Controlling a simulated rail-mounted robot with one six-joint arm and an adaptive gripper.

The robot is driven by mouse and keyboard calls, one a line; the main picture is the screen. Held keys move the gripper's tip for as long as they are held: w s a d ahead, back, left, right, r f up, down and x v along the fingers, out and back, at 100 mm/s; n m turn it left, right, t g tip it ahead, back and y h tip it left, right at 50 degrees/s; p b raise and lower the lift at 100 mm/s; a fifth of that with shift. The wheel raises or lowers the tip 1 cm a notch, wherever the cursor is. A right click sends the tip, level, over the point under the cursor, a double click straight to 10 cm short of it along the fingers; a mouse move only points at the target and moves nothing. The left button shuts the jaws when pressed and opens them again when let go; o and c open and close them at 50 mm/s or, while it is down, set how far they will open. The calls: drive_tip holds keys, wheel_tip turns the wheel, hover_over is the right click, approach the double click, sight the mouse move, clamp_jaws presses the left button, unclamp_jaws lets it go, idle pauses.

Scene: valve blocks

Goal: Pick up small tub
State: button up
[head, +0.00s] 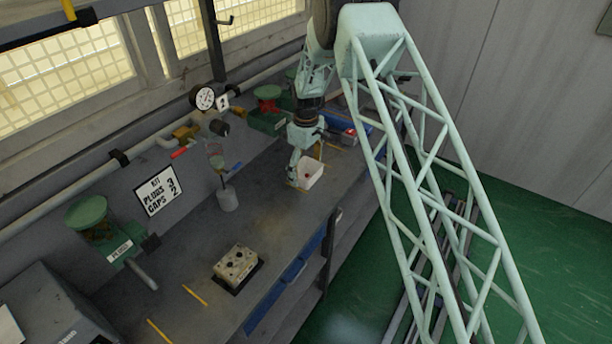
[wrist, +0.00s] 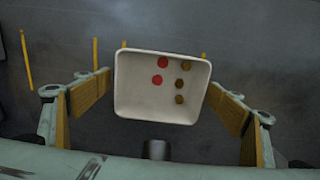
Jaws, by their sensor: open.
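The small tub (head: 313,177) is a white open-topped box on the bench, at the lower end of my arm in the head view. In the wrist view the tub (wrist: 135,107) lies between my fingers, with two red discs (wrist: 159,71) and three brown discs (wrist: 182,82) inside. My gripper (wrist: 158,100) is open, with a wooden-coloured pad on each side of the tub. A gap shows on the left side. The right pad is close to the tub's wall, and I cannot tell whether it touches. In the head view my gripper (head: 298,168) partly hides the tub.
A valve block (head: 238,264) sits on a dark pad near the bench's front. A grey cylinder (head: 228,199) stands left of the tub. A blue bin (head: 346,128) is behind it. Bare bench lies between.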

sight(306, 178)
drive_tip(key=shift+c, duration=0.2)
drive_tip(key=c, duration=1)
drive_tip(key=shift+r, duration=0.1)
drive_tip(key=shift+r+b, duration=0.45)
drive_tip(key=shift+r, duration=1.2)
drive_tip(key=s+d, duration=0.1)
drive_tip(key=s, duration=0.4)
drive_tip(key=s+d+r+b, duration=0.1)
drive_tip(key=s, duration=0.4)
drive_tip(key=s+d+b, duration=0.1)
drive_tip(key=s, duration=0.4)
drive_tip(key=shift+s+d+r, duration=0.2)
drive_tip(key=shift+s+r, duration=0.05)
drive_tip(key=shift+s, duration=0.05)
